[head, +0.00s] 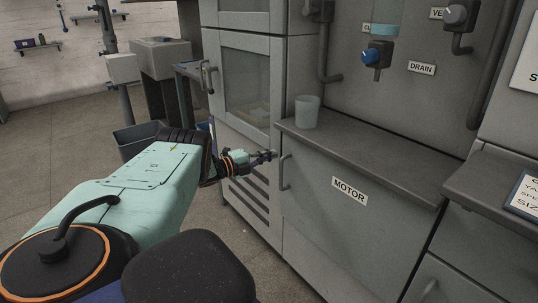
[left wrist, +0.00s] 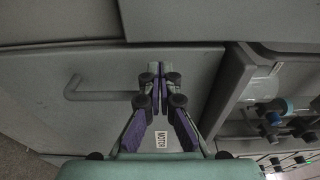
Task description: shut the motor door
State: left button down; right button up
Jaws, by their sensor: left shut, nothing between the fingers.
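The motor door (head: 335,225) is a grey panel with a white MOTOR label (head: 349,191) and a bar handle (head: 285,173) near its left edge. In the head view it looks about flush with the cabinet front; I cannot tell if a small gap is left. My left gripper (head: 270,155) is shut and empty, at the upper left corner of the door, just above the handle. In the left wrist view the shut fingertips (left wrist: 161,70) lie over the door panel (left wrist: 190,65), with the handle (left wrist: 95,93) beside them. Contact is unclear. My right gripper is not in view.
A counter (head: 365,147) overhangs the door, with a cup (head: 307,112) at its left end. A cabinet with a glass door (head: 246,80) stands left of the motor door.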

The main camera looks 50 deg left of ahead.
pick_arm(q)
jog(key=s+a+b, duration=0.3)
jog(key=s+a, duration=0.4)
jog(key=shift+s+a, duration=0.25)
jog(key=shift+s, duration=0.15)
